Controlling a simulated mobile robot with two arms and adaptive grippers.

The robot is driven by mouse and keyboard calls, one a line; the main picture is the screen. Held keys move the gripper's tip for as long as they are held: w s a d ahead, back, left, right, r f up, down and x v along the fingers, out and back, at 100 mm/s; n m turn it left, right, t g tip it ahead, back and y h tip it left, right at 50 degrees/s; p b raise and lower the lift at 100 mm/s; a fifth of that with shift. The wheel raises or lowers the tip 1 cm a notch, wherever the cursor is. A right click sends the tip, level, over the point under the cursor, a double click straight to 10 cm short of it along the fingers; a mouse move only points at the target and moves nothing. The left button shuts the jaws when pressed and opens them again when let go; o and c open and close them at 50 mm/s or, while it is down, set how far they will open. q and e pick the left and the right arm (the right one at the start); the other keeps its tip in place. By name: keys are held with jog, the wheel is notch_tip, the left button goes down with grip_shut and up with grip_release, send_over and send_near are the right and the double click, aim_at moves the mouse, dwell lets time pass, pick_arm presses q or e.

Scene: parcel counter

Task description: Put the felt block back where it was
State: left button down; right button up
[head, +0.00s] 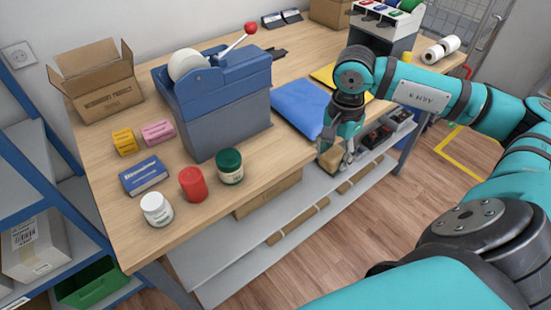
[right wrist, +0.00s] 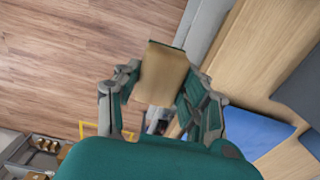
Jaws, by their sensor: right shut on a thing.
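The felt block (head: 329,159) is a small tan block, with a thin dark edge showing in the right wrist view (right wrist: 160,72). My right gripper (head: 336,152) is shut on it, one finger on each side. In the head view it holds the block at the front edge of the wooden counter (head: 262,172), right of the green-lidded jar. Whether the block touches the counter I cannot tell. The fingers hide part of it. My left gripper is in neither view.
A blue padded mailer (head: 298,106) lies behind the gripper. The tape dispenser (head: 215,110), green-lidded jar (head: 230,167), red jar (head: 192,185) and white jar (head: 157,209) stand to the left. A grey shelf (head: 235,248) runs below the counter.

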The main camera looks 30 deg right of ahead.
jog(key=p, duration=0.5)
send_over(277, 152)
jog(key=shift+f, duration=0.7)
notch_tip(277, 152, down, 3)
jog(key=shift+r+p, duration=0.15)
jog(key=shift+p, duration=0.8)
jog(key=shift+f, duration=0.35)
jog(key=shift+f, duration=0.1)
jog(key=shift+f+b, duration=0.2)
jog(key=shift+b, duration=0.1)
jog(key=o, duration=1.3)
jog(key=shift+r, duration=0.1)
